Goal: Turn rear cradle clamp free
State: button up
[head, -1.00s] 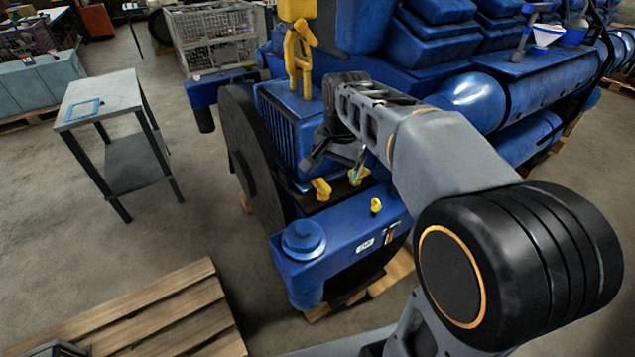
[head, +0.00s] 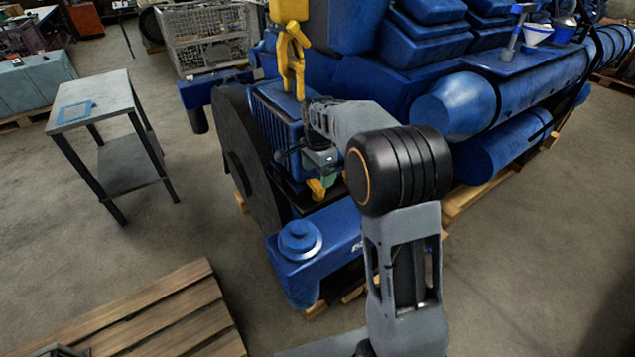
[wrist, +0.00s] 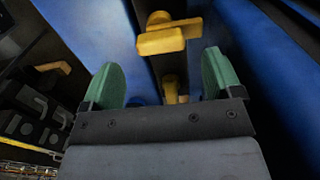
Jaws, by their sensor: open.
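A yellow clamp handle (wrist: 168,36) lies ahead of my gripper (wrist: 164,80) in the wrist view, beyond and between the fingertips. A second yellow piece (wrist: 170,88) shows lower, between the fingers and partly hidden by the gripper body. My gripper is open, its two green fingers apart, with nothing visibly held. In the head view, a yellow clamp (head: 316,189) shows on the blue cradle end (head: 320,235), just below my gripper (head: 322,168). My arm hides much of the cradle top there. I cannot tell which clamp is the rear one.
The blue engine (head: 400,70) fills the area behind my arm. A yellow hook (head: 292,60) hangs above the ribbed blue block, and a dark wheel (head: 240,150) stands left of it. A side table (head: 125,155) and wooden pallet (head: 150,315) are at left, with open floor between.

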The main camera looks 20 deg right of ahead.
aim_at(318, 184)
jog(key=shift+f, duration=2.25)
jog(key=shift+a, duration=0.1)
jog(key=c, duration=0.9)
